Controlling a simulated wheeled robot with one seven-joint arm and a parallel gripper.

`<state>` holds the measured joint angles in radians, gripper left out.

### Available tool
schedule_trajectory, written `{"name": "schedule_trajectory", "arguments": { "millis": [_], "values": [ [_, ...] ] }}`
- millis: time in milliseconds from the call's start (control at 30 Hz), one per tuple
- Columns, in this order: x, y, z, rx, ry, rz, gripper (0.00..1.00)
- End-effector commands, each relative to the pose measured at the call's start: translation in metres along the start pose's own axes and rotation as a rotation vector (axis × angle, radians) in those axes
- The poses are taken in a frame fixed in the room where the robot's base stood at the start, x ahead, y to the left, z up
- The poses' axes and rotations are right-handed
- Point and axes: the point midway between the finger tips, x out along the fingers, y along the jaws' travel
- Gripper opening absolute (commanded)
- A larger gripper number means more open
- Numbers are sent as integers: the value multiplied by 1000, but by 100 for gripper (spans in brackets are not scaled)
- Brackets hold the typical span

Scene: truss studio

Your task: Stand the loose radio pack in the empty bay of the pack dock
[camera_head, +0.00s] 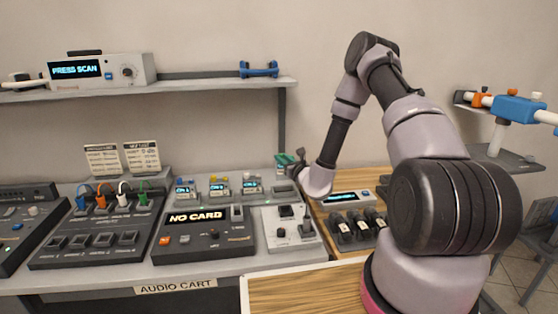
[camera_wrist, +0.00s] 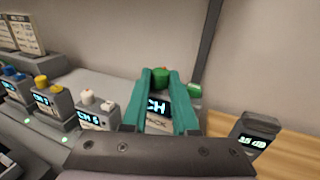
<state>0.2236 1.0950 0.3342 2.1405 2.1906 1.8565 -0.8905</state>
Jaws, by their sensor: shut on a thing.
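My gripper (camera_head: 288,161) is in the air just right of the pack dock, beyond the third pack. In the wrist view its two teal fingers (camera_wrist: 160,100) are shut on a grey radio pack (camera_wrist: 158,124) with a green knob and a lit "CH" screen. The fingers hide much of this pack; its lower end is out of sight. The pack dock (camera_head: 218,199) stands on the audio cart with blue-, yellow- and white-knobbed packs in it. The white-knobbed pack (camera_wrist: 92,112) is nearest the held one.
A "NO CARD" console (camera_head: 205,238) and a pale joystick panel (camera_head: 291,230) stand in front of the dock. A wooden surface (camera_head: 370,180) with a screen device (camera_head: 347,197) and black units lies to the right. A shelf (camera_head: 200,87) and its post are behind.

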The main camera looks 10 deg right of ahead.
Motion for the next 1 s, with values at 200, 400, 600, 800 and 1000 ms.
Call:
{"name": "schedule_trajectory", "arguments": {
  "millis": [200, 400, 600, 800, 1000],
  "values": [
    [5, 3, -16, -1, 4, 12, 0],
    [4, 3, -37, 0, 4, 11, 0],
    [4, 3, -53, 0, 3, 11, 0],
    [4, 3, -59, -1, 2, 11, 0],
    [4, 3, -60, -1, 2, 11, 0]
  ]
}}
